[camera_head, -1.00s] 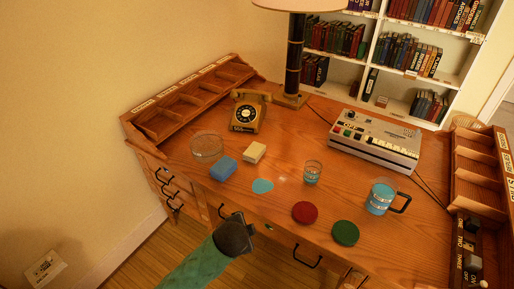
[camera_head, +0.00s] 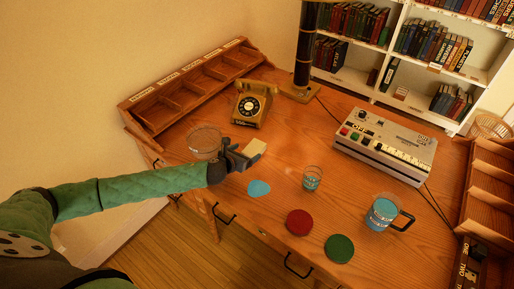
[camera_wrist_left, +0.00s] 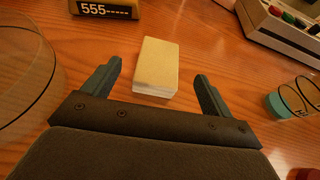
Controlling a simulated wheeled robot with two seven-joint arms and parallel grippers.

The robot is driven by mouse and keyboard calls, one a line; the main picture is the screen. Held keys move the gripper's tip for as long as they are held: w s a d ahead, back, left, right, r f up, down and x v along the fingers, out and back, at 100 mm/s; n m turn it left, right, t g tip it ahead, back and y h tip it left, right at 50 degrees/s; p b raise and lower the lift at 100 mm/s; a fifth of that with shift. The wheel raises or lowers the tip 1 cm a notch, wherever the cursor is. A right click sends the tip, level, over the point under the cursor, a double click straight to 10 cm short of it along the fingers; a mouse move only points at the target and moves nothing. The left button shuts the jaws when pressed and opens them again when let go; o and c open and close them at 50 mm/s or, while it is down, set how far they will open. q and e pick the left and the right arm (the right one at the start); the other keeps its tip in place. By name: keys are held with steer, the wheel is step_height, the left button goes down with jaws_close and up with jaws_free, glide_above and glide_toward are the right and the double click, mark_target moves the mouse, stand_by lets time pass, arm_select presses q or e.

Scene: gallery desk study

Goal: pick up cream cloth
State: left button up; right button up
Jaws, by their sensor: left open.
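The cream cloth (camera_head: 255,148) is a small, block-shaped pale yellow piece lying on the wooden desk. In the left wrist view the cloth (camera_wrist_left: 157,66) lies just ahead of and between the fingertips. My left gripper (camera_head: 238,155) reaches in from the left, low over the desk beside the cloth. Its two fingers are spread in the left wrist view (camera_wrist_left: 158,75), with a gap on each side of the cloth. My right gripper is not in view.
A clear round dish (camera_head: 204,142) stands left of the gripper. The telephone (camera_head: 254,104) is behind the cloth. A light-blue disc (camera_head: 259,188), a glass (camera_head: 312,179), a red disc (camera_head: 299,222), a green disc (camera_head: 339,248) and a jug (camera_head: 381,214) are to the right.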

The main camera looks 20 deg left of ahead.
mark_target(255, 146)
arm_select(q)
steer(key=shift+p+x, duration=0.4)
steer(key=shift+x, duration=0.65)
steer(key=shift+w+d+f+p, duration=0.1)
steer(key=shift+w+p, duration=0.1)
steer(key=shift+w, duration=0.15)
steer(key=shift+w+d+f+p, duration=0.1)
steer(key=shift+w+p, duration=0.05)
steer(key=shift+w, duration=0.15)
steer(key=p+x, duration=0.1)
steer(key=x, duration=0.2)
steer(key=shift+w+p, duration=0.1)
steer(key=shift+p, duration=0.3)
steer(key=shift+w+d+f, duration=0.15)
steer(key=shift+w+f, duration=0.25)
steer(key=shift+w, duration=0.1)
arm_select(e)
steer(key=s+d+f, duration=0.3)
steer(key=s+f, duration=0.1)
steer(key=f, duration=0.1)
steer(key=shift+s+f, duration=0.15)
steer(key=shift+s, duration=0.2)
arm_select(q)
steer(key=c, duration=1.1)
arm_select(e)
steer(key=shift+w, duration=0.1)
arm_select(q)
steer(key=shift+r, duration=0.1)
